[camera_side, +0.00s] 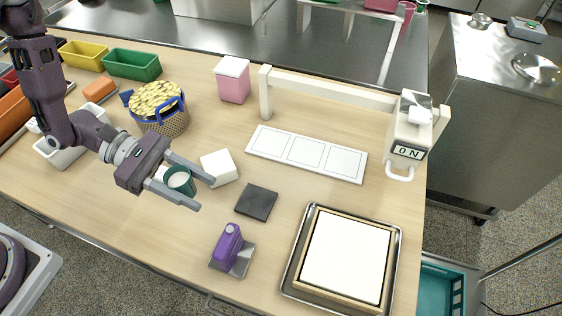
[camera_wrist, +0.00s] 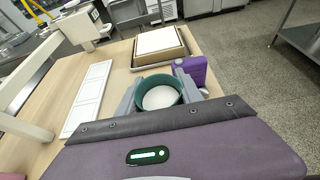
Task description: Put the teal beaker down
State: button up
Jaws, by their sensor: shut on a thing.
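The teal beaker (camera_side: 178,187) is between the two fingers of my gripper (camera_side: 204,194) in the side view, left of the middle of the table. My gripper is shut on it. The wrist view shows the beaker's round teal rim (camera_wrist: 139,86) and pale white inside, upright or nearly so, with a finger on each side of it. The fingers hide part of its wall. I cannot tell whether its base touches the table.
A white block (camera_side: 219,167) stands close beside the fingers. A dark square pad (camera_side: 256,202) lies to the right, and a purple object (camera_side: 228,247) stands in front. A white three-panel strip (camera_side: 306,153) and a framed tray (camera_side: 397,246) lie farther right. A basket (camera_side: 168,124) stands behind.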

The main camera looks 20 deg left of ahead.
jog(key=w+d+f, duration=0.3)
jog(key=w+d, duration=0.1)
jog(key=w, duration=0.4)
notch_tip(320, 180, up, 12)
jog(key=n+t, duration=0.4)
jog(key=t, duration=0.1)
send_over(354, 161)
jog(key=shift+n+y, duration=0.3)
jog(key=shift+y, duration=0.1)
notch_tip(354, 161, down, 18)
jog(key=shift+r, duration=0.1)
jog(key=o, duration=1.4)
jog(key=shift+c, duration=0.2)
